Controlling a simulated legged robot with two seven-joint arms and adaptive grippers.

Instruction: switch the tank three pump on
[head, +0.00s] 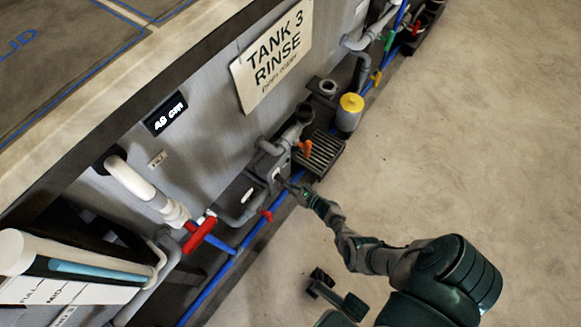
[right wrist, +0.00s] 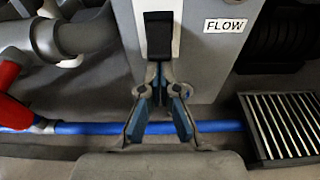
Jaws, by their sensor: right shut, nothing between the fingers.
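The grey pump box (head: 265,164) stands low against the wall of the tank marked TANK 3 RINSE (head: 272,50). In the right wrist view, its grey face (right wrist: 195,75) carries a black rocker switch (right wrist: 158,36) on a white plate, with a FLOW label (right wrist: 224,25) to the right. My right gripper (head: 287,183) reaches the pump from the lower right. It is shut and empty, and in the right wrist view its fingertips (right wrist: 159,72) are just below the switch's lower edge. I cannot tell whether they touch it. My left gripper is not in view.
A red-handled valve (head: 201,234) and white pipe stand left of the pump. A blue pipe (head: 240,255) runs along the floor edge. A slotted drain grate (head: 322,150) and a yellow-topped canister (head: 350,110) are to the right. Open floor lies at right.

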